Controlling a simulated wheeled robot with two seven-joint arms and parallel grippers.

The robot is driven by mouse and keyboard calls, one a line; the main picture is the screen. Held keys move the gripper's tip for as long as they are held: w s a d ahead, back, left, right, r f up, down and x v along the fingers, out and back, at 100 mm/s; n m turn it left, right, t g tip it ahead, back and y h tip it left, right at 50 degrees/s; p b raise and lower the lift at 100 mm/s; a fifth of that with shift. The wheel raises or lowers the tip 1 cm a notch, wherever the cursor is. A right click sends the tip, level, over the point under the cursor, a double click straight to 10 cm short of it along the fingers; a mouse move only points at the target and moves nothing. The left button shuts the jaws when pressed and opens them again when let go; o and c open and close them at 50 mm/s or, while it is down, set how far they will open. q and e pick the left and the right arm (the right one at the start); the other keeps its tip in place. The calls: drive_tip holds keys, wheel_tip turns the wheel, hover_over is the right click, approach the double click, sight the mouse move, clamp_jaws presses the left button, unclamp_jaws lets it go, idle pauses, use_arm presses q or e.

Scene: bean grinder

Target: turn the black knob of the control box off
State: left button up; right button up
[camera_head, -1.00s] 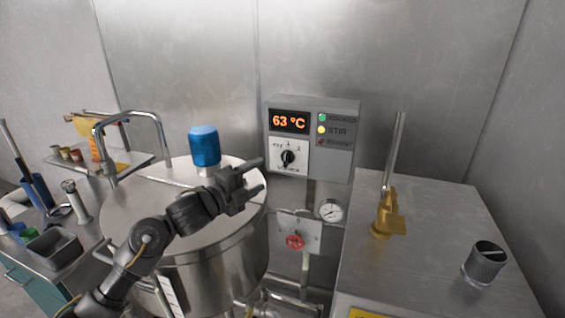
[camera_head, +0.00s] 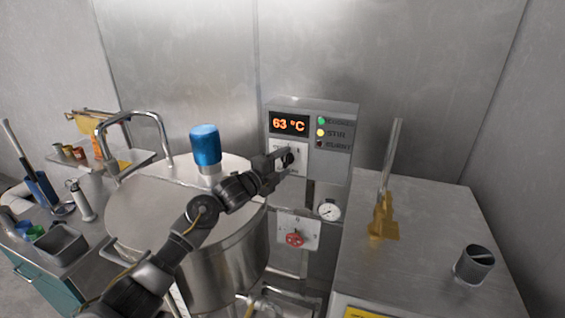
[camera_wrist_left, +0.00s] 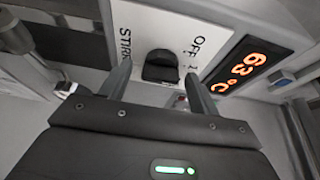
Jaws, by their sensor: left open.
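The grey control box (camera_head: 338,168) is on the back wall, with an orange "63 °C" display (camera_head: 289,123) that also shows in the left wrist view (camera_wrist_left: 247,65). Its black knob (camera_wrist_left: 161,67) sits on a white plate (camera_wrist_left: 140,22) with "OFF" and "STIRR" lettering partly visible. My left gripper (camera_head: 283,159) is in front of the plate and partly covers the knob in the head view. In the left wrist view my left gripper (camera_wrist_left: 160,88) is open, with one finger on each side of the knob. I cannot tell whether the fingers touch it. My right gripper is not in view.
A steel kettle (camera_head: 225,240) with a blue-capped motor (camera_head: 205,148) stands below my left arm. A red valve (camera_head: 295,239) and a gauge (camera_head: 329,210) are under the box.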

use_arm(q)
drive_tip(key=shift+c, duration=1.2)
drive_tip(key=c, duration=0.7)
drive_tip(key=shift+f+n+t+b, duration=0.3)
drive_tip(key=shift+n+b, duration=0.6)
drive_tip(key=shift+b, duration=0.15)
drive_tip(key=shift+c, duration=0.2)
drive_tip(key=shift+f+n+t+h+b, duration=0.1)
drive_tip(key=shift+n+t+h+b, duration=0.3)
drive_tip(key=shift+n+b, duration=0.75)
drive_tip(key=n+t+b, duration=0.1)
drive_tip(key=n+b, duration=0.1)
drive_tip(key=n, duration=0.2)
drive_tip(key=shift+t, duration=0.4)
drive_tip(key=shift+d+n+y+b, duration=0.1)
drive_tip(key=shift+n+y+b, duration=0.25)
drive_tip(key=shift+n, duration=0.4)
drive_tip(key=shift+t, duration=0.4)
drive_tip(key=shift+n, duration=0.3)
